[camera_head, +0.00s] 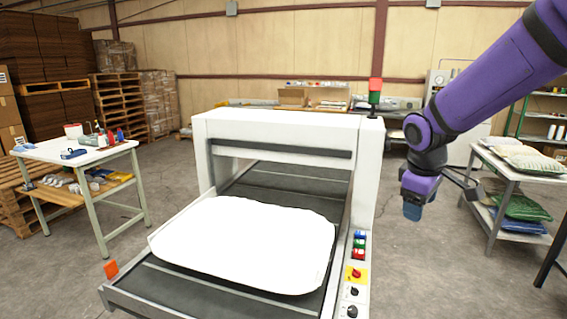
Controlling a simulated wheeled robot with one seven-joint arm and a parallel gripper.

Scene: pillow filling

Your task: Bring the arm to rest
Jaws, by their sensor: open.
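My purple arm (490,85) reaches in from the upper right, with its wrist hanging downward. My gripper (442,203) is open and empty, in the air to the right of the white machine (285,137). One finger has a blue tip; the other spreads to the right. A white pillow (245,243) lies flat on the machine's dark conveyor belt (195,283), in front of the opening. The gripper is apart from the pillow and the machine.
A control panel (355,262) with colored buttons runs along the machine's right side, and a red-green signal light (375,90) stands on top. A metal table (515,168) with pillows and sacks is at right. A workbench (78,152) with bottles stands at left.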

